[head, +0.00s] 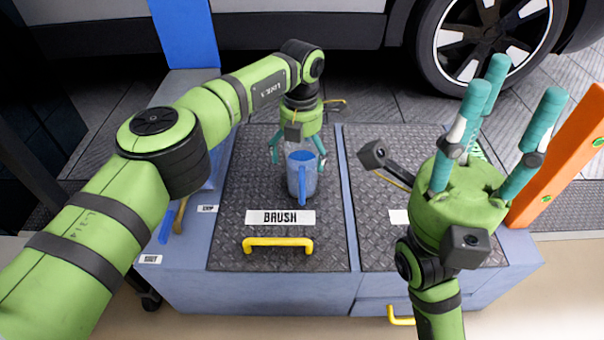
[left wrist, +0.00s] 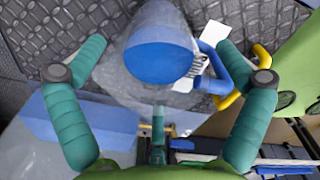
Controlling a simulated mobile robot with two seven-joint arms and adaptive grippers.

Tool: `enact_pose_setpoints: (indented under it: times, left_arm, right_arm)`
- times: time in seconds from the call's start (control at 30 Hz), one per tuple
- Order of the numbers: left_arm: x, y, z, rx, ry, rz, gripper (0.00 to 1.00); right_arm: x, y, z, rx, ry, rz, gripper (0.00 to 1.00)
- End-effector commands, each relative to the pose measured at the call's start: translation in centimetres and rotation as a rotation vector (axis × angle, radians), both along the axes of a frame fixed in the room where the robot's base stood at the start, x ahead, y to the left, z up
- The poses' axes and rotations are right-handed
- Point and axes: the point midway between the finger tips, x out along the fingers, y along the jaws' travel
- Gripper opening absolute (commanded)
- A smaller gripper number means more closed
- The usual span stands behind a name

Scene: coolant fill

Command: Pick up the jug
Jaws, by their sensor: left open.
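The jug (head: 300,176) is blue-grey with a blue handle facing the front, and it stands upright on the dark tread-plate top of the cabinet. In the left wrist view the jug (left wrist: 163,58) shows a round blue end and a blue handle (left wrist: 213,70) to the right. My left gripper (head: 297,153) points down over the jug, with its teal fingers spread around the upper part. In the left wrist view the fingers (left wrist: 165,75) are apart on either side of it; contact is not visible. My right gripper (head: 508,115) is raised, its fingers spread upward and empty.
The cabinet top has a BRUSH label (head: 280,218) and a yellow handle (head: 278,244) in front of the jug. A blue post (head: 185,35) stands at the back left, an orange post (head: 562,150) at the right. A car wheel (head: 490,40) is behind.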

Motion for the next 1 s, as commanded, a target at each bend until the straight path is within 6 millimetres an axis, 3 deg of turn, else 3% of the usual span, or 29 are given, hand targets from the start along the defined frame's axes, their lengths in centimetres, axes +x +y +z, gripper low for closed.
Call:
enact_pose_setpoints:
  times: [0.03,0.13,0.43,0.47,0.63,0.67,1.0]
  left_arm:
    - [0.0,-0.1,-1.2,0.000,0.001,0.000,1.00]
    - [0.0,-0.1,-2.2,-0.001,0.001,-0.001,1.00]
    - [0.0,0.0,-2.3,-0.001,0.000,-0.001,1.00]
    - [0.0,0.0,-2.3,-0.001,0.000,-0.001,0.92]
    - [0.0,0.0,-2.4,-0.001,0.001,-0.001,0.24]
    - [0.0,0.0,-2.4,-0.001,0.001,-0.001,0.20]
    - [0.0,0.0,-2.2,0.000,0.001,-0.001,0.19]
  right_arm:
    - [-0.1,0.0,-0.2,0.000,-0.020,-0.001,0.40]
    - [-0.2,0.1,0.3,-0.002,-0.037,-0.001,0.40]
    - [-0.2,0.1,0.7,-0.003,-0.044,-0.002,0.40]
    - [-0.2,0.1,0.7,-0.003,-0.044,-0.002,0.40]
    - [-0.2,0.1,0.7,-0.003,-0.044,-0.002,0.40]
    - [-0.2,0.1,0.7,-0.003,-0.044,-0.002,0.40]
    - [-0.3,0.1,0.8,-0.004,-0.045,-0.002,0.40]
